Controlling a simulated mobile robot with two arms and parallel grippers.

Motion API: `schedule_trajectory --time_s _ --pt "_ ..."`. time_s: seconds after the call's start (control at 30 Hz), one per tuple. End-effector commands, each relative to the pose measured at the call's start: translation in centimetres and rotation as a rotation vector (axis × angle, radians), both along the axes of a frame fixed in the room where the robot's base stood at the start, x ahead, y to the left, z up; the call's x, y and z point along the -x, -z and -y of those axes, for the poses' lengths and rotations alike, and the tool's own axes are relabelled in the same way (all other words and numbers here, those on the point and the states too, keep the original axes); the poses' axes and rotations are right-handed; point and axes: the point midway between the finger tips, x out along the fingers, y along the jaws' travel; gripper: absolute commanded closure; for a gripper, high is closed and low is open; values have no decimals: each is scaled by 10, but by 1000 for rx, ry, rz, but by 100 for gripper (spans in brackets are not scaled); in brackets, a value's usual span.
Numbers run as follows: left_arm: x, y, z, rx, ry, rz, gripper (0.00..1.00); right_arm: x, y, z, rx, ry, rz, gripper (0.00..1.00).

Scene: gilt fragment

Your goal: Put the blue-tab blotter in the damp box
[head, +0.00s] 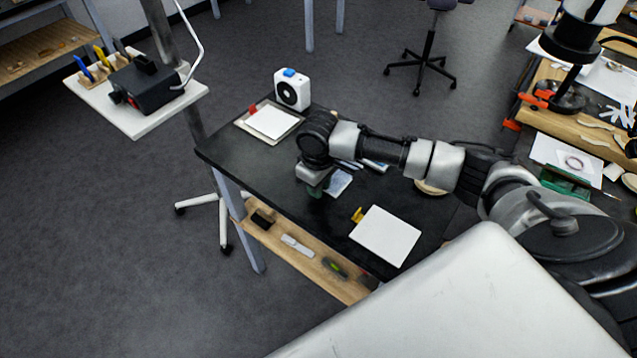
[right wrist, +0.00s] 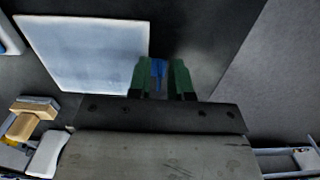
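My right gripper (head: 315,188) points down over the dark table. In the right wrist view its green fingers (right wrist: 161,82) stand on either side of a blue tab (right wrist: 158,70). Whether they press on it I cannot tell. A pale square blotter (right wrist: 85,55) lies at the left of the fingers, its right edge beside the tab. In the head view a pale sheet (head: 338,183) shows just right of the gripper, partly hidden by my arm. I cannot tell which thing is the damp box. My left gripper is not in view.
A white blotter with a yellow tab (head: 385,236) lies nearer on the dark table. A red-tabbed one (head: 272,122) lies on a tray at the far left end, near a white fan-like device (head: 292,89). A side bench (head: 560,122) at right is cluttered.

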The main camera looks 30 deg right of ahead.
Motion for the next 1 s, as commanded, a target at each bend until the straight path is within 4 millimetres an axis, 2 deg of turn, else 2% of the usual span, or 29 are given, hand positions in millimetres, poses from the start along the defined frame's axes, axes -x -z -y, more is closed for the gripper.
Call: schedule_trajectory --time_s 0.3,0.43,0.57,0.8,1.0 --pt "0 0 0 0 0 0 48 0 -1 0 1 0 0 72" --pt "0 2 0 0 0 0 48 0 -9 0 0 0 1 72" --pt "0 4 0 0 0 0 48 -1 -31 0 -1 -1 4 72" --pt "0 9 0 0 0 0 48 -1 -84 0 -1 0 4 72" --pt "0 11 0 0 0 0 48 -1 -113 0 -1 1 2 72"
